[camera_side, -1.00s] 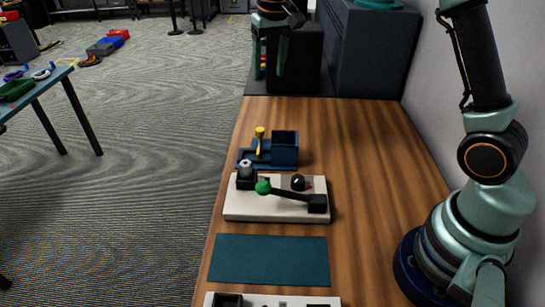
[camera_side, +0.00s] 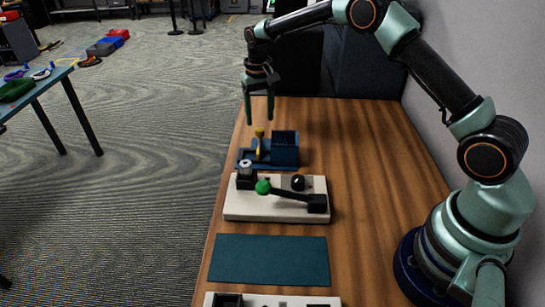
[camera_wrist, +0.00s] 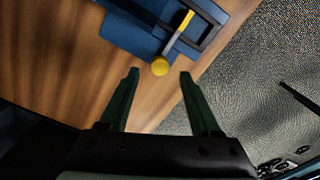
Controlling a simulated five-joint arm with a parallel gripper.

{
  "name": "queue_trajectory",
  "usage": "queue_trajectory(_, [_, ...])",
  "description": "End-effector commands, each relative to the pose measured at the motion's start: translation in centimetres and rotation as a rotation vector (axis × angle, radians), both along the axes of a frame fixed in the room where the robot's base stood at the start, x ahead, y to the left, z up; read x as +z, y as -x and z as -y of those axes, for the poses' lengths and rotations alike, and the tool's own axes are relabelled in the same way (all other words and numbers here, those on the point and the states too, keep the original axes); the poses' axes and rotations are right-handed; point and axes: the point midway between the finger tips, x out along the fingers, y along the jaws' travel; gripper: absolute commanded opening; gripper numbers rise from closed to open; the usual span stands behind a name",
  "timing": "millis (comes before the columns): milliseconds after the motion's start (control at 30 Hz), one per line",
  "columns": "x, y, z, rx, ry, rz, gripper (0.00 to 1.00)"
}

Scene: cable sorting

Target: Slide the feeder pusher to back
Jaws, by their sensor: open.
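The feeder (camera_side: 285,150) is a dark blue block with a base plate near the far left part of the wooden table. Its pusher (camera_side: 259,141) is an upright post with a yellow knob. In the wrist view the yellow knob (camera_wrist: 160,67) shows just beyond the fingertips, with the blue feeder (camera_wrist: 133,37) behind it. My gripper (camera_side: 260,121) hangs pointing down above and a little behind the knob. Its green fingers are apart and empty; in the wrist view the gripper (camera_wrist: 158,74) shows a gap between the tips. Contact with the knob cannot be told.
A cream panel (camera_side: 240,208) with a green-knobbed lever (camera_side: 290,193) stands in front of the feeder. A teal mat (camera_side: 268,260) lies nearer. Dark boxes stand at the table's far end.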

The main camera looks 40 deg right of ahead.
Motion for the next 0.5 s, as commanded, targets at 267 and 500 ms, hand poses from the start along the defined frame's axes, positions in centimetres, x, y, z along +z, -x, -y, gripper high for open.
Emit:
queue_trajectory(267, [-3.6,0.0,0.0,0.000,0.000,-0.001,0.64])
queue_trajectory(500, [-4.3,0.0,0.0,0.000,0.000,0.001,0.64])
